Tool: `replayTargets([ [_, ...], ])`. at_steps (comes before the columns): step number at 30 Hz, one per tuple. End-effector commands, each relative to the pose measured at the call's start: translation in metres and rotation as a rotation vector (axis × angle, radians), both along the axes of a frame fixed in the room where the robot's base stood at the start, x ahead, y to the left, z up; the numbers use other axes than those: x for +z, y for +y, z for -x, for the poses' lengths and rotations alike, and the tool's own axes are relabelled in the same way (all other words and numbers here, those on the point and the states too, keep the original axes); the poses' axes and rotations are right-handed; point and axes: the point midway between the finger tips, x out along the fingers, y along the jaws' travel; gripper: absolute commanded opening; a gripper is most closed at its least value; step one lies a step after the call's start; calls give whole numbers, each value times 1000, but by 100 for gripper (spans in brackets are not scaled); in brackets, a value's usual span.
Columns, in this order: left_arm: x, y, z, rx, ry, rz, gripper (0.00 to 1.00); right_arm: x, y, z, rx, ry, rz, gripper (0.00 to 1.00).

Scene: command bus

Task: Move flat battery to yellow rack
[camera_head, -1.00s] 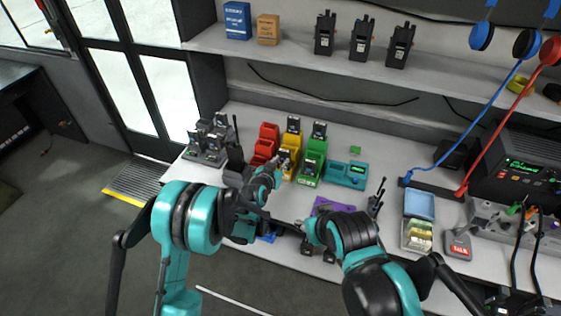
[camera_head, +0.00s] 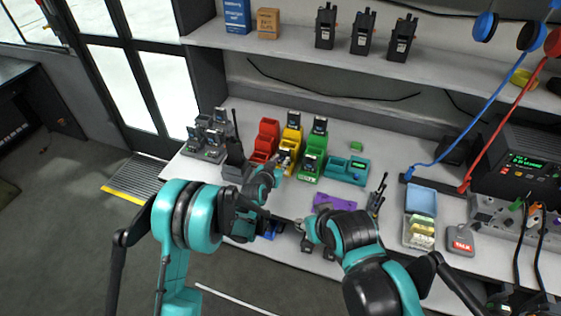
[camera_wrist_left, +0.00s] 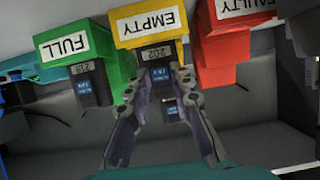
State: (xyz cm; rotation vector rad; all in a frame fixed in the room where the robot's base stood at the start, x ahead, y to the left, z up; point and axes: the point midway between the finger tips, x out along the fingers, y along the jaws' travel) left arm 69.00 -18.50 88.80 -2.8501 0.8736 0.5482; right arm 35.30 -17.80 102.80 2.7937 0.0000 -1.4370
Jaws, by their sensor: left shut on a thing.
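The yellow rack (camera_head: 291,138), labelled EMPTY in the left wrist view (camera_wrist_left: 150,22), stands between the red and green racks. A battery (camera_head: 292,121) sits in its back slot. My left gripper (camera_head: 283,160) is at the rack's front.
The red rack (camera_head: 264,142), labelled FAULTY, and the green rack (camera_head: 313,150), labelled FULL, stand close on either side. A black radio (camera_head: 235,152) stands at the left.

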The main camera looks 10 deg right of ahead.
Motion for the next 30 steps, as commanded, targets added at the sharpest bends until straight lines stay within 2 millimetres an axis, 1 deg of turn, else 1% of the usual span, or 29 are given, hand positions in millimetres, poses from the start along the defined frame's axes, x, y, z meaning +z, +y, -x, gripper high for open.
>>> replayTargets([
  [12, -4, 0, 0, 0, 0, 0, 0, -6, 0, 0, 0, 0, 0, 40],
  [13, -4, 0, 0, 0, 0, 0, 30, -5, 0, 0, 0, 0, 0, 40],
  [15, -3, 0, 0, 0, 0, 0, 46, -5, 0, 0, 0, 0, 0, 40],
  [25, -3, 1, 1, 0, 0, 0, 46, -5, 0, 0, 0, 0, 0, 40],
  [28, 1, 6, 8, 0, 0, 0, 46, -5, 0, 0, 0, 0, 0, 40],
  [30, 5, 12, 18, 0, 0, 0, 46, -5, 0, 0, 0, 0, 0, 40],
])
